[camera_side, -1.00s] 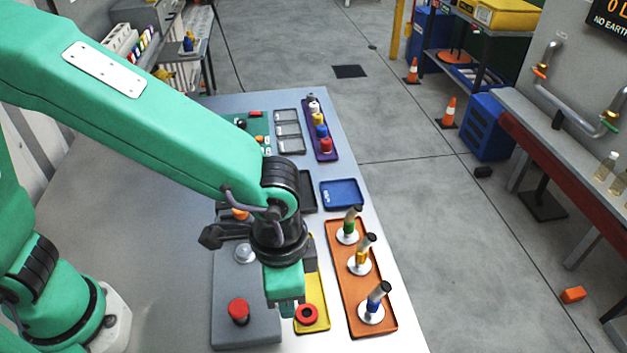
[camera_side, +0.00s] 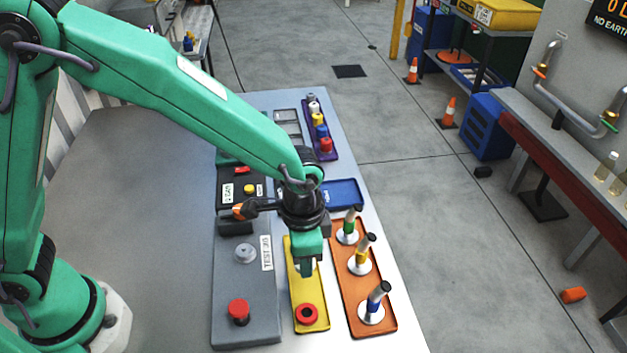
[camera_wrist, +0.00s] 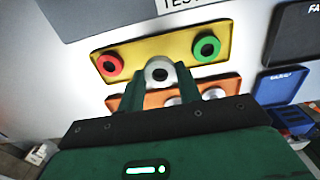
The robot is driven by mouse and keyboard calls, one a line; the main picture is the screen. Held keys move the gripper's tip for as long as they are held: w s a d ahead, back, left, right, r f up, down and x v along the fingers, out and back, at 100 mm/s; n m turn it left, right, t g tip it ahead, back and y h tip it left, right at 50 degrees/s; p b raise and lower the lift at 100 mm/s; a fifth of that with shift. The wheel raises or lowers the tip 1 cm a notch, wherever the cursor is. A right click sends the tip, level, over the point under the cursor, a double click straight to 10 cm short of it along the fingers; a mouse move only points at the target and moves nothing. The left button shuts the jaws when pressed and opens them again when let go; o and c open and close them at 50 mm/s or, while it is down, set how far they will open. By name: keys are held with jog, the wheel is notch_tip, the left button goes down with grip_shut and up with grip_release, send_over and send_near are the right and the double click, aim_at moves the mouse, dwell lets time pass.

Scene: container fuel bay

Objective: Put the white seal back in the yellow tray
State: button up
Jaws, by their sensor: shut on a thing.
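The white seal (camera_wrist: 158,74), a ring with a dark centre, is held between the two fingers of my gripper (camera_wrist: 158,78) in the wrist view. The yellow tray (camera_wrist: 140,48) lies beyond it, with a red seal (camera_wrist: 110,65) at its left end and a green seal (camera_wrist: 206,47) at its right end. In the side view my gripper (camera_side: 306,268) is over the middle of the yellow tray (camera_side: 297,288), behind the red seal (camera_side: 307,314). Here the arm and gripper hide the green seal and most of the white one. I cannot tell whether the white seal touches the tray.
An orange tray (camera_side: 382,334) with three upright banded cylinders on white bases stands close to the right. A grey test jig (camera_side: 232,280) with a red button (camera_side: 239,310) is close to the left. A blue tray (camera_side: 345,193) and a purple tray (camera_side: 335,156) lie behind.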

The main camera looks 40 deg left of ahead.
jog(key=shift+f, duration=2)
jog(key=shift+f, duration=0.1)
jog(key=o, duration=1)
jog(key=shift+c, duration=0.2)
notch_tip(320, 180, up, 12)
jog(key=shift+r, duration=0.1)
